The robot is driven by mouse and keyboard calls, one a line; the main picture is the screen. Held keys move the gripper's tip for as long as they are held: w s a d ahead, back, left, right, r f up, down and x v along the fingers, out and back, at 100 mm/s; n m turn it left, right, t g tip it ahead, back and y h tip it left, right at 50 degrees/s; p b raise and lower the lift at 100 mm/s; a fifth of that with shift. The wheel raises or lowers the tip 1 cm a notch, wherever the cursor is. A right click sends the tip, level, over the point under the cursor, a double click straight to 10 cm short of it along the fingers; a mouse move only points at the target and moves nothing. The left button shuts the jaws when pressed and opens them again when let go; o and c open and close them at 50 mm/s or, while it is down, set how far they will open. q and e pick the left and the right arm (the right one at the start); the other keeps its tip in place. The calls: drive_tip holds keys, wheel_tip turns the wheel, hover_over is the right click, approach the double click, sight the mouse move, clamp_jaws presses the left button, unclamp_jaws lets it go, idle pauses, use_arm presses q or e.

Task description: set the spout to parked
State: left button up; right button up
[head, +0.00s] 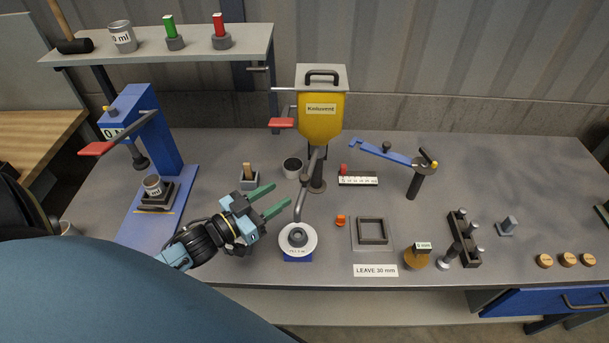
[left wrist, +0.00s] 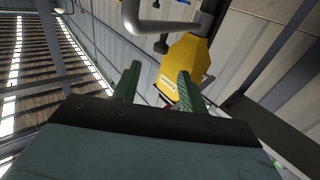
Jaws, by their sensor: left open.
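A yellow hopper (head: 320,118) with a grey lid stands at the back middle of the bench; it also shows in the left wrist view (left wrist: 183,65). Its grey bent spout (head: 300,200) comes down toward the front, its end over a white round dial (head: 298,239) on a blue base. My left gripper (head: 282,198) is open, its green fingers just left of the spout and apparently apart from it. Nothing is between the fingers in the left wrist view (left wrist: 157,88). No mark for the parked position can be made out. My right gripper is not in view.
A blue press (head: 160,140) with a red-tipped lever stands at left. A small wooden-handled block (head: 249,178) and a dark cup (head: 292,167) are behind my gripper.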

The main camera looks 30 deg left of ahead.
sight(304, 177)
use_arm(q)
drive_tip(key=x, duration=0.9)
drive_tip(key=shift+w+d+p, duration=0.1)
drive_tip(key=shift+w+p, duration=0.25)
clamp_jaws()
